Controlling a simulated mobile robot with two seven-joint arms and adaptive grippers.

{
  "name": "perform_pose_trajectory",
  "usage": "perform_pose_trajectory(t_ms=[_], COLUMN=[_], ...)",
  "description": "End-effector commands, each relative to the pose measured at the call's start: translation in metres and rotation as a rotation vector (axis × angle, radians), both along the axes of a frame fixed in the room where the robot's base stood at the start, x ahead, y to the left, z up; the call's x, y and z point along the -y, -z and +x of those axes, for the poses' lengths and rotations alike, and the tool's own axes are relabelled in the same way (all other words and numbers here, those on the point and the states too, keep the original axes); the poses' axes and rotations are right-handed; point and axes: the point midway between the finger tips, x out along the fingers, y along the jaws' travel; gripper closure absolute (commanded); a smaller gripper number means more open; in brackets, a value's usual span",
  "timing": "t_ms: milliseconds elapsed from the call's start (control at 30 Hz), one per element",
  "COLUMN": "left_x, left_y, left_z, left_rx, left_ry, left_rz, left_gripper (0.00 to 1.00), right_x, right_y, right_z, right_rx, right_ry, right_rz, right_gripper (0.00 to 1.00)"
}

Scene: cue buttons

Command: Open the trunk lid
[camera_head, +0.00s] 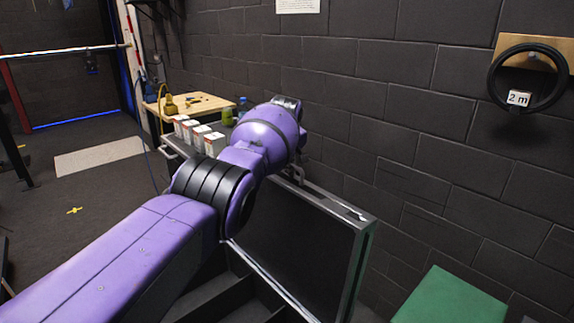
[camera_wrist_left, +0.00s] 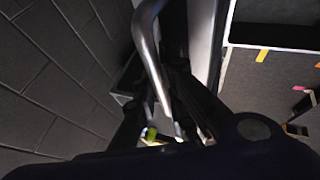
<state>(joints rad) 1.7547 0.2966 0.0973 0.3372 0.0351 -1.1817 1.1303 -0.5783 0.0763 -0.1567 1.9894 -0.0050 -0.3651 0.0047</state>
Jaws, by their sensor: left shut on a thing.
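The trunk lid (camera_head: 300,250) is a dark panel in a grey metal frame, standing steeply raised near the block wall. Part of the open trunk body (camera_head: 235,297) shows below it, with dark inner walls. My left arm reaches across the lid and hides part of it and my left gripper in the head view. In the left wrist view my left gripper (camera_wrist_left: 168,105) has its dark fingers shut around a bent metal handle (camera_wrist_left: 150,45). The pale lid edge (camera_wrist_left: 202,40) runs beside the handle. My right gripper is not in view.
A row of small white boxes (camera_head: 200,137) stands on a dark surface behind my arm. A wooden table (camera_head: 200,104) with a yellow bottle (camera_head: 170,106) is farther back. A green panel (camera_head: 450,298) is at lower right. A black ring (camera_head: 500,100) hangs on the wall. Floor at left is mostly clear.

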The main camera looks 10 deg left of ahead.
Motion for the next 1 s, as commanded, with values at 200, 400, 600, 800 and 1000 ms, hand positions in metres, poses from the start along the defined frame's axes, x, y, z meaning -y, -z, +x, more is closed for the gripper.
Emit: perform_pose_trajectory(t_ms=[200,400,600,800,1000], left_x=[0.001,0.000,-0.001,0.001,0.002], left_y=[0.001,0.000,0.000,-0.011,-0.028], left_z=[0.000,0.000,-0.001,-0.004,-0.017], left_rx=[-0.002,-0.002,-0.002,0.001,0.004], left_ry=[0.003,0.001,0.000,0.001,0.000], left_rz=[0.001,0.001,0.001,0.001,0.000], left_gripper=[0.71,0.71,0.71,0.71,0.71], right_x=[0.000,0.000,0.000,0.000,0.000], right_y=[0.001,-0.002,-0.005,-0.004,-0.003], right_z=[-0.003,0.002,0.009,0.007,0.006], right_rx=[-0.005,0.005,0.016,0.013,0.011], right_ry=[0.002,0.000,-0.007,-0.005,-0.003], right_rz=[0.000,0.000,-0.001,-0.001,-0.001], right_gripper=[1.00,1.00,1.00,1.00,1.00])
